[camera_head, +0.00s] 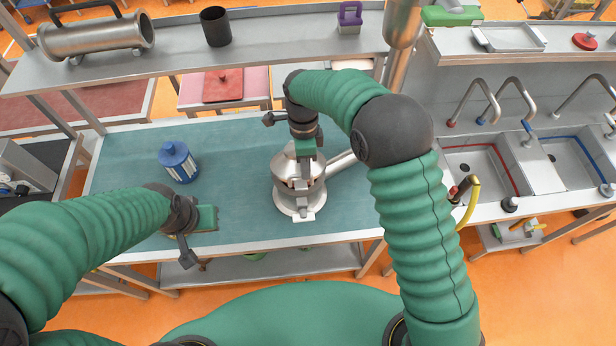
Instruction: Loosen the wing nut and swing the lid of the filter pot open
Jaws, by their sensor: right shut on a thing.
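The filter pot (287,197) is a squat steel vessel with a wide foot. It stands upright on the teal bench top, right of the bench's middle. Its steel lid (281,163) sits on top, partly covered by my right gripper, and looks closed. My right gripper (305,172) points down over the front of the lid and is shut on the wing nut, which its fingers hide. My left gripper (206,219) hangs over the front of the bench, left of the pot and apart from it; its finger gap cannot be made out.
A blue canister (178,162) stands on the bench to the left. A steel shelf (270,36) behind carries a steel cylinder (97,38), a black cup (215,26) and a purple item (350,15). Sinks (480,165) lie to the right. The bench between canister and pot is clear.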

